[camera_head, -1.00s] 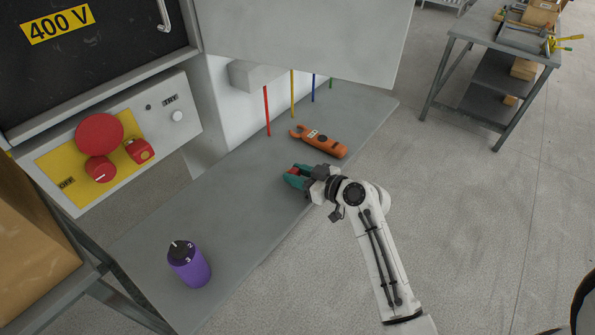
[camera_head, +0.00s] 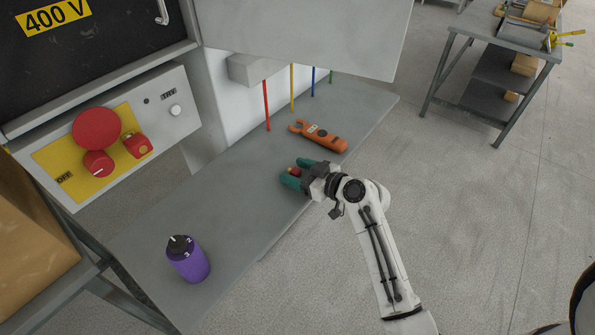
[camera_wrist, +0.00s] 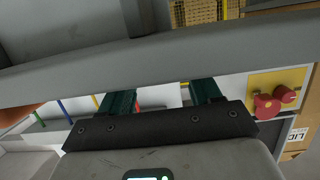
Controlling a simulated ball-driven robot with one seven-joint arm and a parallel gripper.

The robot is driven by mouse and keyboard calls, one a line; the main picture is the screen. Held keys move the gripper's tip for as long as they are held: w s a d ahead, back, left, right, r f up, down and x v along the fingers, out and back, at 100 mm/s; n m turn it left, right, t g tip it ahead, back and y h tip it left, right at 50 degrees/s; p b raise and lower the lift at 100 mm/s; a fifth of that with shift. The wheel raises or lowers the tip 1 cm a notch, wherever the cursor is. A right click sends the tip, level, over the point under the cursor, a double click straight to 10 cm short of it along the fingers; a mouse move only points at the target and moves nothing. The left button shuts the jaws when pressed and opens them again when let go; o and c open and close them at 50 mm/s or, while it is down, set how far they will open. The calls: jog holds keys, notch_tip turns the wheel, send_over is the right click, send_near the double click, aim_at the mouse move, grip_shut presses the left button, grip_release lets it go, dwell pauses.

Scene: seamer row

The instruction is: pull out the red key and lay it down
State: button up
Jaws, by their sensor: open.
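The red key (camera_head: 294,172) is a small red piece low over or on the grey bench (camera_head: 215,222), between the teal fingers of my gripper (camera_head: 297,173). The fingers stand open, with a gap to the key visible on at least one side. I cannot tell whether the key rests fully on the bench. In the wrist view both fingers of my gripper (camera_wrist: 162,97) are spread apart. The panel (camera_head: 177,85) at left has a yellow plate with a big red button (camera_head: 96,128), a red knob (camera_head: 97,163) and another red part (camera_head: 138,145).
An orange tool (camera_head: 318,136) lies on the bench just behind my gripper. Red, yellow, blue and green rods stand at the back wall, such as the red rod (camera_head: 266,105). A purple bottle (camera_head: 188,258) stands at the front left. The bench between is clear.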

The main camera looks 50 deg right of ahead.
jog(key=b+v, duration=0.1)
jog(key=v, duration=0.9)
jog(key=shift+s+b, duration=0.35)
jog(key=shift+b, duration=0.05)
jog(key=shift+r, duration=0.1)
